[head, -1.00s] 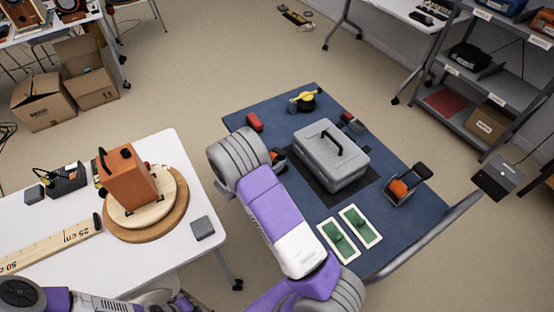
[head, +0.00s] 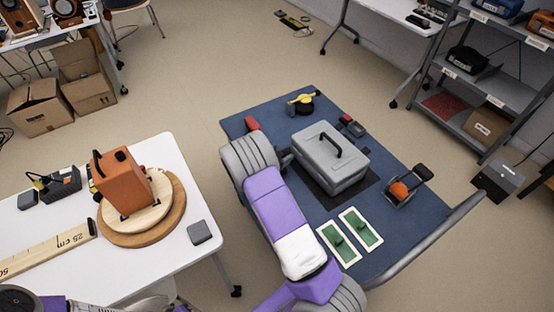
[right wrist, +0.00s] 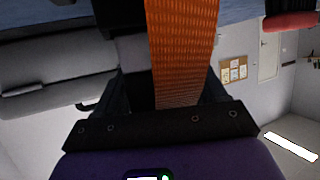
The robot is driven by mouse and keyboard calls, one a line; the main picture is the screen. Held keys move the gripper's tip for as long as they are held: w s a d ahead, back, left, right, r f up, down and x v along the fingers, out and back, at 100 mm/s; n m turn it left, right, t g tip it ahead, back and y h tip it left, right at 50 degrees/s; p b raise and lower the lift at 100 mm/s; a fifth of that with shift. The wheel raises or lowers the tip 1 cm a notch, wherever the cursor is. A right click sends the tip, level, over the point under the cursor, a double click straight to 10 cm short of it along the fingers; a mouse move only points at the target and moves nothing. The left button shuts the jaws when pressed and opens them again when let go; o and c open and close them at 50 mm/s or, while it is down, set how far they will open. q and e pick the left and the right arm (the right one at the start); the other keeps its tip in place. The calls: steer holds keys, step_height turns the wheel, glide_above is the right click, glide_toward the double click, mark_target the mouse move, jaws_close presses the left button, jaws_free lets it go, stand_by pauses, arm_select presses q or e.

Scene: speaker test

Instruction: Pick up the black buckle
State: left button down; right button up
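An orange roll in a black frame with a handle (head: 409,185) rests at the right of the blue table; I cannot tell whether this is the named buckle. My right gripper (head: 284,160) is left of the grey case, mostly hidden by my own wrist. In the right wrist view, an orange woven strap (right wrist: 183,50) runs close between dark finger parts, with a dark block (right wrist: 132,52) beside it. Whether this block is the buckle, and whether the fingers touch anything, is unclear. My left gripper is out of frame; only part of my left arm shows at lower left.
The grey case (head: 328,153) with a black handle sits on a dark mat mid-table. Around it are a red item (head: 252,123), a yellow-and-black item (head: 302,102) and two green cards (head: 350,236). A white table (head: 180,262) stands at left.

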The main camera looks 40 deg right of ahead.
steer(key=c, duration=0.8)
step_height(320, 180, up, 9)
steer(key=p, duration=0.3)
steer(key=f+m+g+b, duration=0.1)
steer(key=f+b, duration=0.1)
steer(key=f, duration=0.1)
steer(key=f+m+g+b, duration=0.2)
steer(key=f+b, duration=0.1)
steer(key=f, duration=0.1)
steer(key=f+m+g+b, duration=0.1)
steer(key=f+g+b, duration=0.1)
steer(key=f, duration=0.2)
steer(key=shift+s+h, duration=0.3)
steer(key=shift+s, duration=0.05)
